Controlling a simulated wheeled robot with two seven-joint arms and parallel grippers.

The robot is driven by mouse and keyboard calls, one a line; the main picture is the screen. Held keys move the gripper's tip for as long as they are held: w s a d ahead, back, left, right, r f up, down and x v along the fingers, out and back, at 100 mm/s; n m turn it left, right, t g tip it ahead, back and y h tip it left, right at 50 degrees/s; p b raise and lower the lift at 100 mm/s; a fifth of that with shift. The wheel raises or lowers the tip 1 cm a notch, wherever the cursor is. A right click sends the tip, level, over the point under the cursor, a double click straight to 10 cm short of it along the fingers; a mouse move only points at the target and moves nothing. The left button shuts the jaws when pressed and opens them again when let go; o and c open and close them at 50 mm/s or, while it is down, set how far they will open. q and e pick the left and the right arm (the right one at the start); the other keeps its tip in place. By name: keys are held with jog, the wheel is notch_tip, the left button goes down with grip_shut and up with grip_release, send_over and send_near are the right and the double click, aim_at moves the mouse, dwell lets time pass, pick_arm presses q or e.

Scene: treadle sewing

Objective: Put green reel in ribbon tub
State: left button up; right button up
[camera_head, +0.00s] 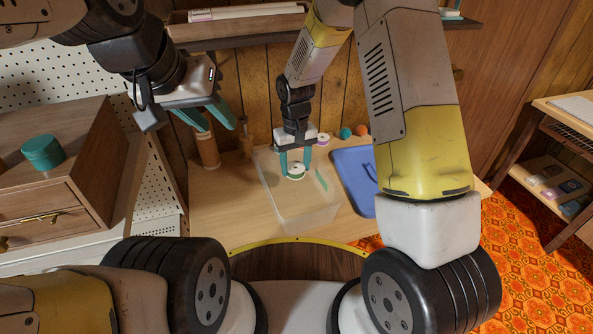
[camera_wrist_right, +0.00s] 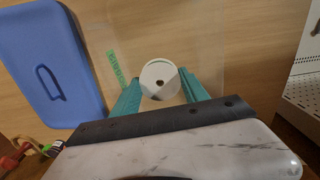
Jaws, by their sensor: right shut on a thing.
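The green reel (camera_head: 296,172) shows mostly a white round end with a dark centre hole and a hint of green at its edge. My right gripper (camera_head: 295,162) is shut on it, with a teal finger on each side. The reel also shows between the fingers in the right wrist view (camera_wrist_right: 160,80). The ribbon tub (camera_head: 307,220) is a clear, open box on the table, with a green label that shows in the wrist view (camera_wrist_right: 115,68). The reel is over the tub's opening; its exact height is unclear. My left gripper (camera_head: 207,117) is open and empty, left of the tub.
A blue lid (camera_head: 352,178) lies right of the tub. Several small spools and balls (camera_head: 345,133) sit behind it. A brown cylinder (camera_head: 207,150) stands at the table's back left. A wooden drawer cabinet (camera_head: 60,185) with a teal round tin (camera_head: 43,152) is further left.

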aim_at(295, 195)
notch_tip(295, 195, down, 9)
jog(key=shift+a+f, duration=0.1)
jog(key=shift+f, duration=0.05)
jog(key=shift+f, duration=0.1)
dwell(0.3)
jog(key=o, duration=1.3)
